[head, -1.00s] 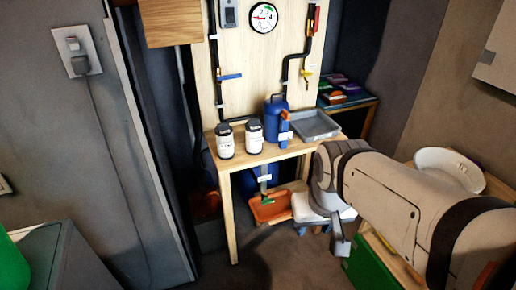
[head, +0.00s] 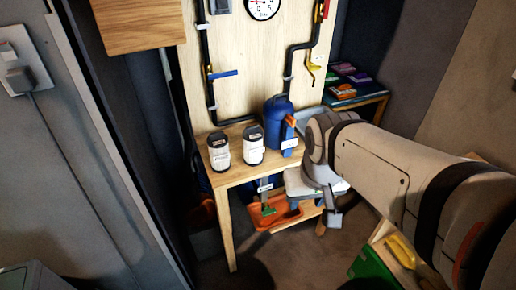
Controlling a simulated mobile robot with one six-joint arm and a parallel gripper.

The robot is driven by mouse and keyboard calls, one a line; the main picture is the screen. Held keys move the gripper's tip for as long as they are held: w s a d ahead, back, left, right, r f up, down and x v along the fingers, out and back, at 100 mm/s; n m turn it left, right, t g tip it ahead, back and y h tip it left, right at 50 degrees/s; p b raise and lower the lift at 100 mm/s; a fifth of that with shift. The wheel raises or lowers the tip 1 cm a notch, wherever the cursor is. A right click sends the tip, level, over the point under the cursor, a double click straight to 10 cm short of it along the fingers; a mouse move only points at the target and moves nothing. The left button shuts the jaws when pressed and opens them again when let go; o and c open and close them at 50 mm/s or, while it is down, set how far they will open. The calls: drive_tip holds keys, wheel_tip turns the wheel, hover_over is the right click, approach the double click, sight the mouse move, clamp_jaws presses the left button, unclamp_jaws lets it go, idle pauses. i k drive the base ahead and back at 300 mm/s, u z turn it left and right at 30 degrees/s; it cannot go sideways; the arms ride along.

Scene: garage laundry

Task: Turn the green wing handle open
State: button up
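The green wing handle (head: 268,210) is small in the head view. It sits low under the front of the wooden table, below a grey pipe with a white tag (head: 265,188) and above an orange tray (head: 262,221). Its exact angle is too small to tell. My gripper (head: 333,218) hangs at the end of my arm, to the right of the green handle and apart from it.
Two white canisters with dark lids (head: 219,153) and a blue tank (head: 280,127) stand on the wooden table (head: 236,178). A blue lever (head: 223,74) and a yellow lever (head: 313,70) are on wall pipes. A green box (head: 372,272) is at lower right.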

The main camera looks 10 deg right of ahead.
sight(269, 211)
drive_tip(key=z, duration=0.75)
drive_tip(key=k, duration=1.05)
drive_tip(key=u, duration=1.05)
drive_tip(key=i, duration=1.45)
